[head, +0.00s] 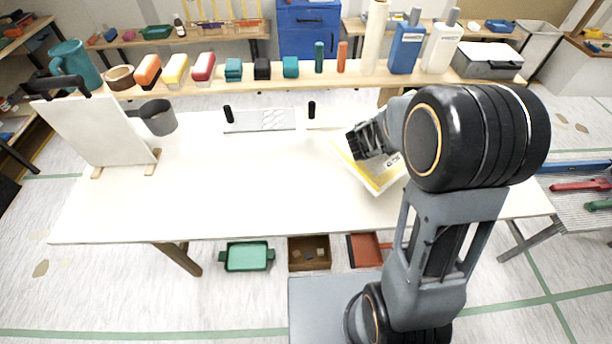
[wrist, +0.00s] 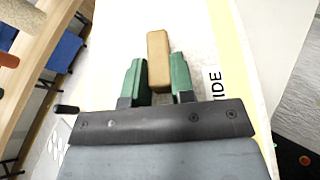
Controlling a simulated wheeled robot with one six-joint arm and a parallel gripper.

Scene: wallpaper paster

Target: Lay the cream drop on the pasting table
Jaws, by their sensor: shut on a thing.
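My gripper (wrist: 160,78) has green fingers and is shut on a tan block (wrist: 158,50). Behind the block is a pale cream sheet with a yellow band and dark lettering (wrist: 232,60), which looks like the cream drop. The sheet also shows in the head view (head: 378,178), tilted at an angle under my gripper (head: 358,148), over the right part of the white pasting table (head: 220,195). I cannot tell whether the block is fixed to the sheet, or whether the sheet touches the table. My arm hides part of the sheet and table.
A white panel (head: 85,130) stands at the table's left, beside a grey cup (head: 158,117). A pale plate (head: 262,119) near black pegs is at the back. A shelf behind holds several coloured blocks and bottles. The table's middle and front left are clear.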

